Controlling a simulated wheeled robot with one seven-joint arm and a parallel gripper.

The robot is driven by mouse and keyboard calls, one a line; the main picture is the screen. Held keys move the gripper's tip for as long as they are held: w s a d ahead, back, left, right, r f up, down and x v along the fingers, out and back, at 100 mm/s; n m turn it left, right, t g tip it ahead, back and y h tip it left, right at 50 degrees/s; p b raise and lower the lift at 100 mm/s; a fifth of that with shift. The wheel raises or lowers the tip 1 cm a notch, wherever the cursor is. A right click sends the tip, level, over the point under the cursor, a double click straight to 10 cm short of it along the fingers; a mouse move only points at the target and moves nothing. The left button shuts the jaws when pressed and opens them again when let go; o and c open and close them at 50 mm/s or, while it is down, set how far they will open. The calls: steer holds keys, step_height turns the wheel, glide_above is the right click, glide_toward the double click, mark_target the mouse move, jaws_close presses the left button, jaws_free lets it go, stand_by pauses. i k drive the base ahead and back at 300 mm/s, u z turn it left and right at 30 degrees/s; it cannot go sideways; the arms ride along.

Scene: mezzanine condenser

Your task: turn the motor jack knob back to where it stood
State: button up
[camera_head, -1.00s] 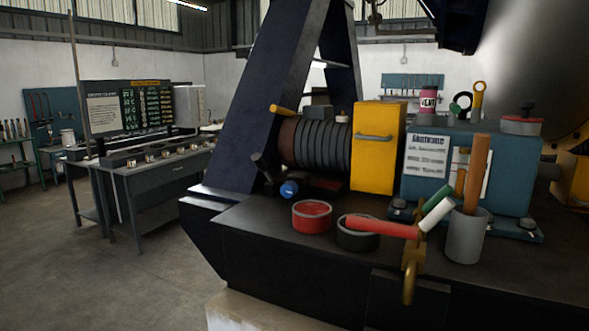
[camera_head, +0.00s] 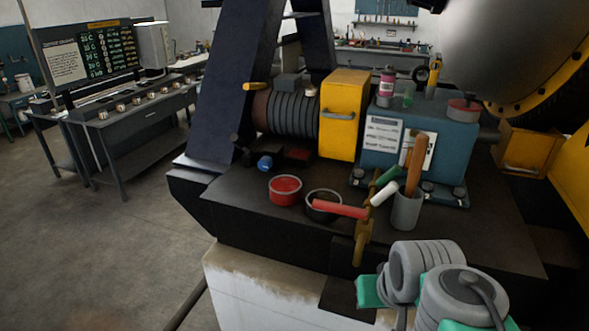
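A small round blue knob (camera_head: 264,163) sits low in front of the ribbed motor (camera_head: 292,113), on the dark bench top. It looks like the motor jack knob, but no label on it can be read. Its mark or turned angle is too small to tell. A dark red block (camera_head: 298,155) lies just right of it. A dark lever end stands to its upper left, by the blue frame leg.
Red (camera_head: 285,190) and dark (camera_head: 323,205) round tins, a red-handled tool (camera_head: 340,209) and a grey cup (camera_head: 407,209) holding handles stand right of the knob. The yellow box (camera_head: 345,113) and blue-grey case (camera_head: 420,137) are behind. The bench top's left front corner is clear.

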mark_target(264, 164)
steer(key=z, duration=0.25)
steer(key=k, duration=0.25)
steer(key=u, duration=1.35)
steer(key=i, duration=1.25)
steer(key=u, duration=1.3)
steer(key=i, duration=0.2)
steer(key=u, duration=0.1)
